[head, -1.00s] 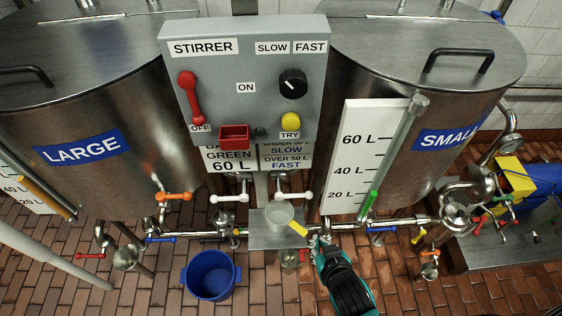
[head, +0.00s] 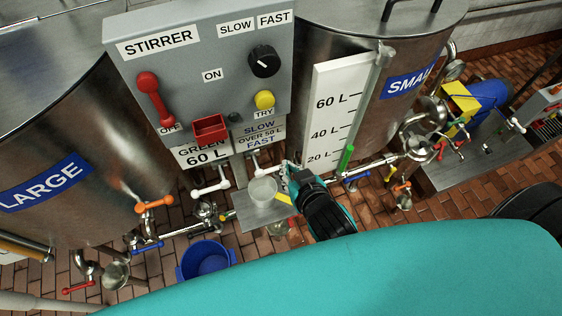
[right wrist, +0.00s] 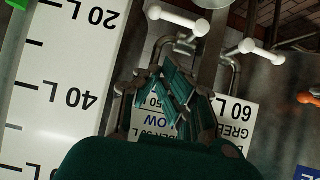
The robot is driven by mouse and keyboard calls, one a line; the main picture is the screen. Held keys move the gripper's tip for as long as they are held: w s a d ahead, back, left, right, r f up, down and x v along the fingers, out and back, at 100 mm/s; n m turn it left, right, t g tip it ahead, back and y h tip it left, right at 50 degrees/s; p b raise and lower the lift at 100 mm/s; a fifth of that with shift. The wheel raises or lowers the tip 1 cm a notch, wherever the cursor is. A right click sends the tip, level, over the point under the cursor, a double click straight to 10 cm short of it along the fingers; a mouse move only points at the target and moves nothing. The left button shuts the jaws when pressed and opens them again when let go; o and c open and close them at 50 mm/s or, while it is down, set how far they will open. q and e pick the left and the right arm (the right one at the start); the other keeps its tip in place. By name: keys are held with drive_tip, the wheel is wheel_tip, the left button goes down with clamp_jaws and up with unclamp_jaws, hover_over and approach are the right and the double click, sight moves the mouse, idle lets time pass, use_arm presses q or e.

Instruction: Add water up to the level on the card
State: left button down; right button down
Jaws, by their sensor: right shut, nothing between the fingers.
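The card (head: 208,155) under the stirrer box reads GREEN and 60 L; its top line is hidden by the red box. The SMALL tank (head: 420,45) has a white scale (head: 335,95) marked 20, 40 and 60 L; green (head: 346,157) fills only the low part of its sight tube, near 20 L. Two white valve handles (head: 211,188) (head: 266,168) sit below the cards. My right gripper (head: 287,172) is shut and empty, just right of the right white handle; whether they touch is unclear. In the right wrist view its fingers (right wrist: 178,92) overlap the cards. My left gripper is not in view.
The LARGE tank (head: 60,130) stands left, with orange (head: 154,204) and blue (head: 146,247) handles. A clear cup (head: 262,190) is on a metal shelf (head: 250,215). A blue bucket (head: 206,262) is on the brick floor. The stirrer box (head: 205,70) overhangs the valves.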

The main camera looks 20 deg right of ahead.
hover_over(277, 168)
drive_tip(key=s+d, duration=0.1)
wheel_tip(277, 168, down, 4)
drive_tip(key=shift+f, duration=2.05)
drive_tip(key=shift+d+f+m+y+p, duration=0.3)
drive_tip(key=shift+f+m+y+p, duration=0.1)
drive_tip(key=shift+y+p, duration=0.1)
drive_tip(key=shift+d+f+m+y+b, duration=0.15)
drive_tip(key=shift+f+m+y, duration=0.55)
drive_tip(key=shift+f, duration=0.5)
drive_tip(key=shift+d+f+m+y+b, duration=0.15)
drive_tip(key=shift+f+m+y, duration=0.55)
drive_tip(key=shift+f, duration=0.6)
idle(2.3)
